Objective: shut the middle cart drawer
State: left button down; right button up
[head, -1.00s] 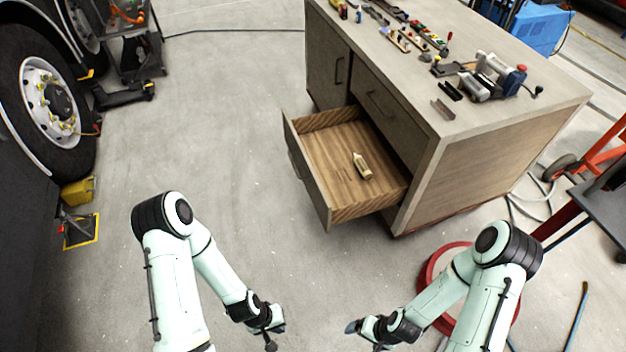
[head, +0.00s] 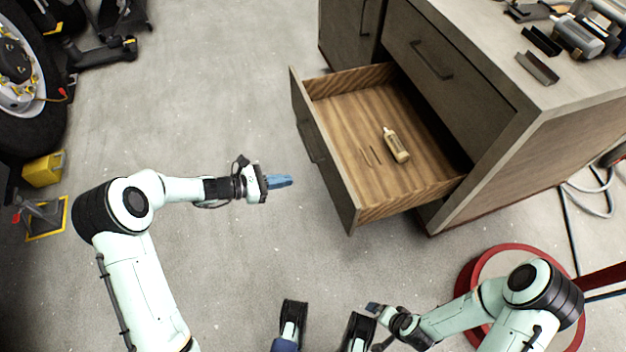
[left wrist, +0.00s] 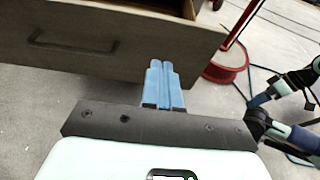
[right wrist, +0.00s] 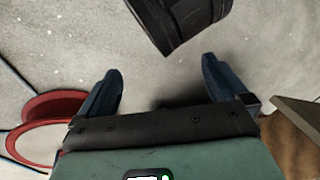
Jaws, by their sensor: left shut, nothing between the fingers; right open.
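The open wooden drawer (head: 345,208) sticks out of the cart (head: 500,150), below a closed drawer (head: 430,60). A small bottle (head: 396,146) and thin sticks lie in it. My left gripper (head: 282,181) is shut and empty, a little left of the drawer front and apart from it in the head view. In the left wrist view its blue fingers (left wrist: 158,80) point toward the drawer front (left wrist: 110,55), right of the dark handle (left wrist: 62,45). My right gripper (head: 372,308) is open and empty, low in front of the cart; its spread fingers show in the right wrist view (right wrist: 160,85).
Metal parts and tools (head: 575,35) lie on the cart top. A red ring-shaped base (head: 475,270) stands on the floor at right, near my right arm. A wheel (head: 20,80) and yellow block (head: 42,170) are at left. The floor left of the drawer is clear.

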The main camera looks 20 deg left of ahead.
pick_arm(q)
jog(key=b, duration=0.2)
send_near(338, 172)
notch_tip(338, 172, down, 2)
jog(key=x, duration=0.3)
jog(key=b+x, duration=0.1)
jog(key=shift+w+d+r, duration=0.3)
jog(key=shift+w+d, duration=0.05)
jog(key=shift+d, duration=0.05)
jog(key=shift+w+d, duration=0.4)
jog(key=shift+d, duration=0.15)
pick_arm(e)
jog(key=shift+h, duration=0.3)
jog(key=shift+s+d+f, duration=0.1)
jog(key=shift+d+f, duration=0.25)
jog(key=shift+f, duration=0.4)
jog(key=shift+s+d+f, duration=0.1)
jog(key=shift+d+f, duration=0.2)
jog(key=shift+f, duration=0.5)
jog(key=shift+d+f, duration=0.35)
jog(key=shift+f, duration=0.4)
